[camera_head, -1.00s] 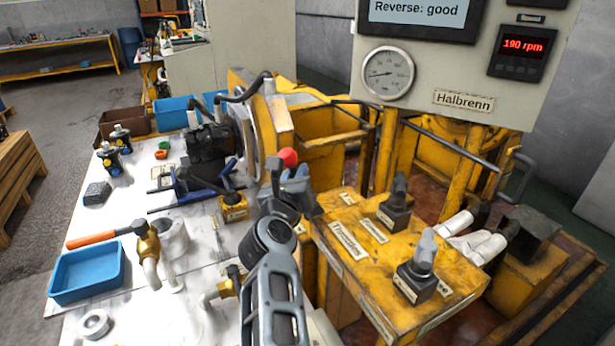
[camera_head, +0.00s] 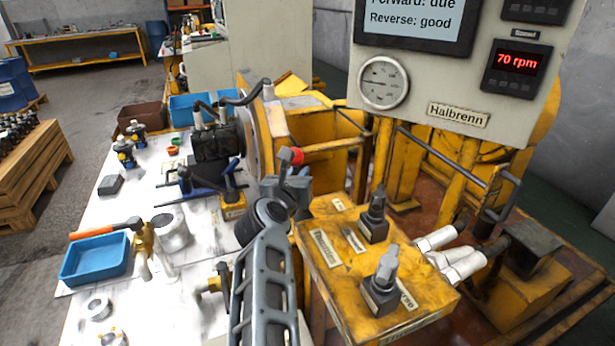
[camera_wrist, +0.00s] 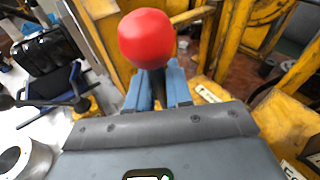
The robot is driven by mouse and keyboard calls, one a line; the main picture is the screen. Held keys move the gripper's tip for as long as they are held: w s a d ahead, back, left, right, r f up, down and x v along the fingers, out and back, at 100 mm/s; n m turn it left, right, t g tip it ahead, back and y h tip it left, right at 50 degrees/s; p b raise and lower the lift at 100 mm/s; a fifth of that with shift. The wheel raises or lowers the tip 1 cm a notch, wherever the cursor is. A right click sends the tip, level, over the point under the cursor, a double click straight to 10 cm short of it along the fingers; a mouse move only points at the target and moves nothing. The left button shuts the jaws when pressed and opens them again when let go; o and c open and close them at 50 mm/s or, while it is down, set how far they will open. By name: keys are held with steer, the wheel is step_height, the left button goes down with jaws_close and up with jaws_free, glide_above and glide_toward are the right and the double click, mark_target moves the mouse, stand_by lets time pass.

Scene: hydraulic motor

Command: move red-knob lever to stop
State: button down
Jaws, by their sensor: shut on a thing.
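The red-knob lever (camera_head: 291,156) stands at the left end of the yellow control box (camera_head: 330,210). Its red ball also fills the upper middle of the wrist view (camera_wrist: 146,38). My gripper (camera_wrist: 158,92) is shut on the lever just below the ball, with a blue-grey finger on each side. In the head view my gripper (camera_head: 287,185) and arm hide the lever's base and most of its label. The speed display (camera_head: 516,61) reads 70 rpm. The screen (camera_head: 415,20) reads "Forward: due" and "Reverse: good".
Two grey-handled levers (camera_head: 375,215) (camera_head: 383,278) stand on the same box to the right. A white table (camera_head: 130,205) at left holds a blue tray (camera_head: 95,258), brass fittings and a black motor (camera_head: 215,143). A pressure gauge (camera_head: 383,82) sits on the panel.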

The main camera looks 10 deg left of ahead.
steer(key=shift+w+d+r+m+g+p, duration=0.1)
steer(key=shift+w+d+m+g+p, duration=0.3)
steer(key=shift+p, duration=0.7)
steer(key=shift+d+p, duration=0.2)
steer(key=shift+p, duration=0.15)
steer(key=c, duration=1.1)
jaws_free()
steer(key=shift+s, duration=0.25)
steer(key=p+v, duration=0.2)
steer(key=v, duration=0.5)
steer(key=shift+s, duration=0.15)
